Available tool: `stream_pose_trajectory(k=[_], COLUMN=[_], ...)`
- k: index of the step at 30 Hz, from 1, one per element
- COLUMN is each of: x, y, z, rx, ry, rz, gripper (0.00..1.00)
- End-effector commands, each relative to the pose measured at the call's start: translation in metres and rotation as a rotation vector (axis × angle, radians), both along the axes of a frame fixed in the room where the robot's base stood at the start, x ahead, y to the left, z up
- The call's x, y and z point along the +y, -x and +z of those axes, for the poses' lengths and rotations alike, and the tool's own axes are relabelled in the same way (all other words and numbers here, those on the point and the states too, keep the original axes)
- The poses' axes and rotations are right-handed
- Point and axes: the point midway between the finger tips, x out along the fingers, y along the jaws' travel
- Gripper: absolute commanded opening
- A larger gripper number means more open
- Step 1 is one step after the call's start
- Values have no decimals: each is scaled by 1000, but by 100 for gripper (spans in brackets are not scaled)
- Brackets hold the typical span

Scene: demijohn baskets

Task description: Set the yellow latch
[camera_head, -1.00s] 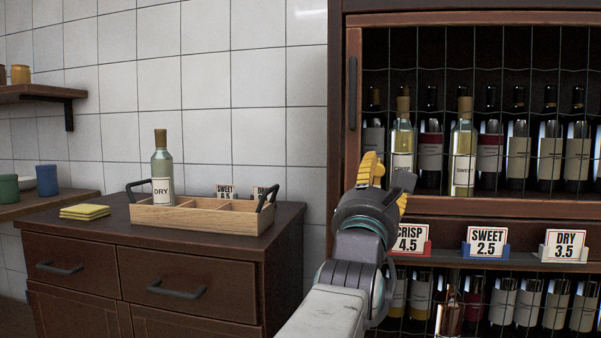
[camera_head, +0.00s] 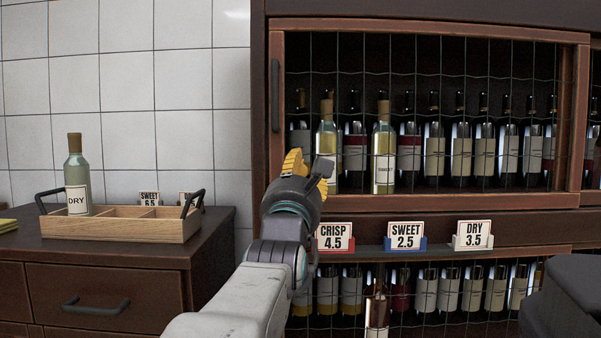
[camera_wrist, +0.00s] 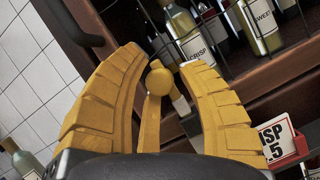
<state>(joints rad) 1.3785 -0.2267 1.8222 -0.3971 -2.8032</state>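The yellow latch shows in the wrist view as a round knob (camera_wrist: 160,80) on a flat yellow bar. It stands between the two ridged yellow fingers of my gripper (camera_wrist: 162,60), with gaps visible on both sides. My gripper is open around it; I cannot tell whether a finger touches it. In the head view my gripper (camera_head: 300,162) is at the left frame of the wire-mesh cabinet door (camera_head: 275,180), low down, and hides the latch there.
Wine bottles, one labelled SWEET (camera_head: 384,150), stand behind the mesh. Price signs, including CRISP 4.5 (camera_head: 334,237), stand on the ledge right of my gripper. A wooden basket (camera_head: 150,226) with a DRY bottle (camera_head: 76,180) sits on the left counter.

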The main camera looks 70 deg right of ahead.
Motion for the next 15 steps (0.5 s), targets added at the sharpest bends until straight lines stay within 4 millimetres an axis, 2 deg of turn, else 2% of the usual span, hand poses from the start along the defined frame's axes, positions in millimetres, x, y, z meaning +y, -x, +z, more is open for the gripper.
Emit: stream_pose_trajectory(k=[2, 11, 15], x=[0, 0, 0], y=[0, 0, 0], z=[0, 0, 0], rx=[0, 0, 0], ry=[0, 1, 1], rz=[0, 0, 0], gripper=[27, 0, 0])
